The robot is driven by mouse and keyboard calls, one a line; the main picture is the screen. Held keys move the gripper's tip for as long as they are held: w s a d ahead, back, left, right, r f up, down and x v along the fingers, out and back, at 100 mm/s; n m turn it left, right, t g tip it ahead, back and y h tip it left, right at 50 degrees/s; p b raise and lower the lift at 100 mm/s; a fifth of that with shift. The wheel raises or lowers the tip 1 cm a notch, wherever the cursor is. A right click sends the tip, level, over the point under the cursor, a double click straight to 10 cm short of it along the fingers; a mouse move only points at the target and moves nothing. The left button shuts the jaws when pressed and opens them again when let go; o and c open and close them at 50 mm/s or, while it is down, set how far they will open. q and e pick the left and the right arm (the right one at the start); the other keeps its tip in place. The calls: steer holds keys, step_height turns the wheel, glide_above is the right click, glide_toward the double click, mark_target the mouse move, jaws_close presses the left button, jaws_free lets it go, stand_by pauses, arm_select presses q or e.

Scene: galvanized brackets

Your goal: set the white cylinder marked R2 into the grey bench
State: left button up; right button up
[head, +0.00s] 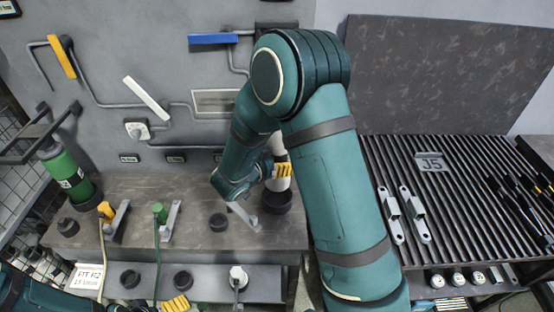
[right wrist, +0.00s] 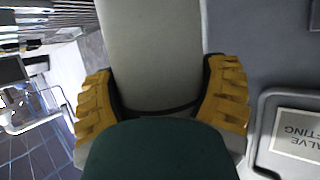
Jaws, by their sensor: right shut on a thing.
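My right gripper (head: 282,170) is shut on a white cylinder (head: 279,184), which is upright over a black ring socket (head: 277,205) at the right of the grey bench (head: 190,242). I cannot tell whether the cylinder's lower end is inside the ring or just above it. In the right wrist view the pale cylinder (right wrist: 152,50) stands between the two yellow finger pads (right wrist: 165,105). No R2 mark shows on it. Of my left gripper (head: 178,304) only yellow padding shows at the bottom edge; its opening is hidden.
More black sockets (head: 218,222) sit on the bench, with upright lever handles (head: 172,220). A green cylinder (head: 68,175) stands at left. A ribbed rack (head: 450,160) with brackets lies right.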

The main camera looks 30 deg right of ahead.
steer(key=shift+f+b, duration=1.95)
steer(key=shift+b, duration=0.05)
steer(key=shift+r, duration=0.2)
steer(key=shift+a+p, duration=0.1)
steer(key=shift+p, duration=0.5)
